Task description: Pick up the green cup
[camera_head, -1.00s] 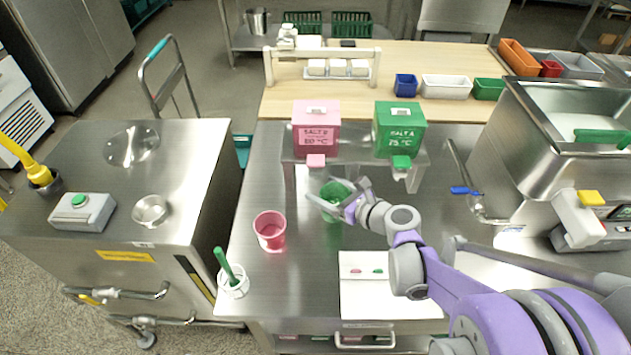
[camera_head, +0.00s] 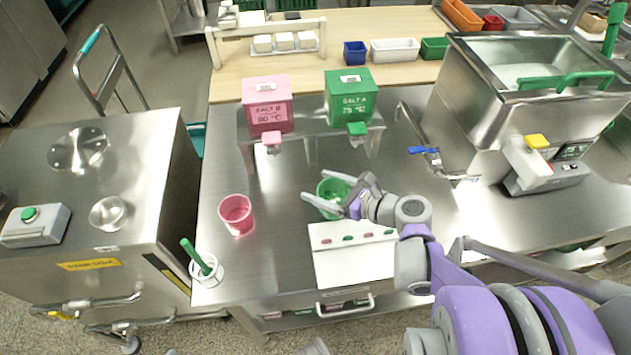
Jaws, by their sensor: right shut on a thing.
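The green cup (camera_head: 329,188) is between the fingers of my right gripper (camera_head: 334,196), which is shut on it. The cup is over the steel counter, in front of the green dispenser and behind the white card. I cannot tell whether its base touches the counter. The gripper fingers cover part of the cup. The pink cup (camera_head: 237,214) stands upright on the counter to the left. My left gripper is not clearly in view.
A pink dispenser (camera_head: 267,104) and a green dispenser (camera_head: 350,97) sit on a raised steel stand. A white card (camera_head: 360,256) lies in front. A white holder with a green-handled tool (camera_head: 205,270) stands at the front left. A steel basin (camera_head: 480,110) is at the right.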

